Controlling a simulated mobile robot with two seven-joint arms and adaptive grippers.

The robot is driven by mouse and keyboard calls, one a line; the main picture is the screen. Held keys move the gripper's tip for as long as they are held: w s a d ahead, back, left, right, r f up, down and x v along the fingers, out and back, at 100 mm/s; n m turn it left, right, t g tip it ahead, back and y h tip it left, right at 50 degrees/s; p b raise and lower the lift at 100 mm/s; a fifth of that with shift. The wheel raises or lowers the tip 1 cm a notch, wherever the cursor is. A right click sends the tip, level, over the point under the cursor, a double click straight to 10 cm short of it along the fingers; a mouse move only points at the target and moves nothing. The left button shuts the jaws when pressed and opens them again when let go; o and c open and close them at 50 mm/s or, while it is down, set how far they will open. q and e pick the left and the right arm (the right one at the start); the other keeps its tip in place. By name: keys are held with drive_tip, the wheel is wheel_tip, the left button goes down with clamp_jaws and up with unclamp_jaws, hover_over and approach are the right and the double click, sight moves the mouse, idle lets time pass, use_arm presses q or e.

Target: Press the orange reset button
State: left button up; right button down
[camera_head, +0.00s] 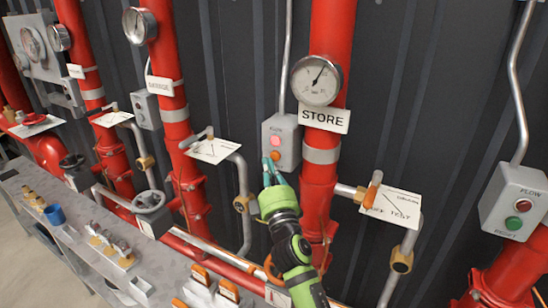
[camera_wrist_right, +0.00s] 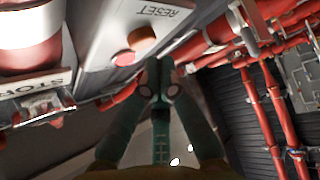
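The grey box (camera_head: 283,128) hangs on the pipe left of the STORE gauge. It carries a lit pink-red lamp (camera_head: 275,141) with the orange reset button (camera_head: 275,155) below it. My right gripper (camera_head: 267,163) is shut and empty, its tips just at the lower left of the button. In the wrist view the orange button (camera_wrist_right: 141,38) shows beside the RESET lettering, with the red lamp (camera_wrist_right: 124,58) to its lower left. The fingertips (camera_wrist_right: 158,67) meet a little below the button there. I cannot tell whether they touch the box. My left gripper is not in view.
A similar box (camera_head: 515,201) with a dark red lamp and a green button is at the right. Red pipes with gauges (camera_head: 317,80) stand on both sides. A sign and valve (camera_head: 390,203) jut out at right. A grey bench (camera_head: 80,245) holds fittings at lower left.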

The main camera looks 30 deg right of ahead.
drive_tip(key=shift+w+d, duration=0.2)
drive_tip(key=shift+d, duration=0.15)
drive_tip(key=shift+w+d, duration=0.25)
drive_tip(key=shift+d, duration=0.2)
idle(0.7)
drive_tip(key=shift+a, duration=0.15)
drive_tip(key=shift+s+a, duration=0.5)
drive_tip(key=shift+a, duration=0.2)
drive_tip(key=shift+s+a+b, duration=0.1)
drive_tip(key=shift+s+a, duration=0.3)
drive_tip(key=shift+a, duration=0.3)
drive_tip(key=shift+s+a+b, duration=0.15)
drive_tip(key=shift+s+a, duration=0.3)
drive_tip(key=shift+a, duration=0.3)
drive_tip(key=shift+s+a+b, duration=0.1)
drive_tip(key=shift+s+a, duration=0.3)
drive_tip(key=shift+a, duration=0.3)
